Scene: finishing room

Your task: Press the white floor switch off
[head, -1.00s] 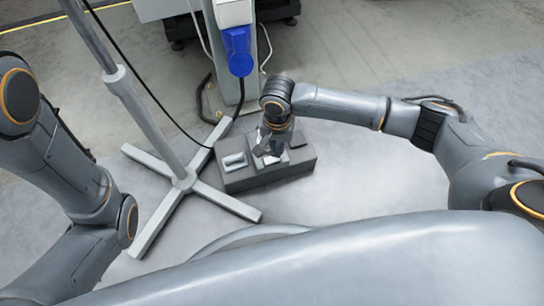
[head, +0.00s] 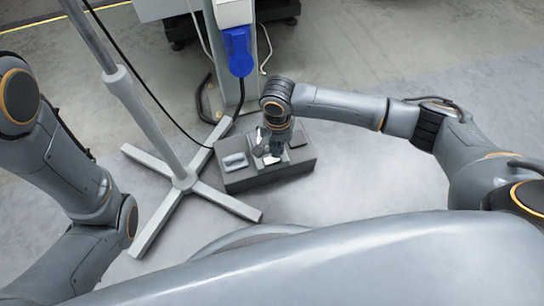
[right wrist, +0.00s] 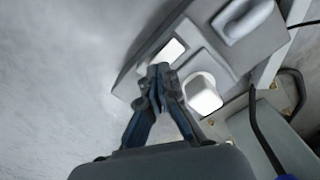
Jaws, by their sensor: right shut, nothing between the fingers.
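A dark grey floor box (head: 290,170) carries the switch parts. In the right wrist view, the white switch (right wrist: 203,95) is a rounded white piece on a grey plate. A second white patch (right wrist: 173,50) lies close beyond the fingertips. My right gripper (right wrist: 158,77) is shut and empty, its fingertips over the box edge beside these white parts. I cannot tell whether they touch. In the head view my right gripper (head: 268,153) points down at the box and hides part of its top. My left gripper is out of view; only the left arm shows.
A light grey pedal-like piece (head: 235,161) sits at the box's left end. A stand with a crossed foot (head: 185,183) is left of the box. Behind are a post with a blue plug (head: 238,52) and cables. The floor to the right is clear.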

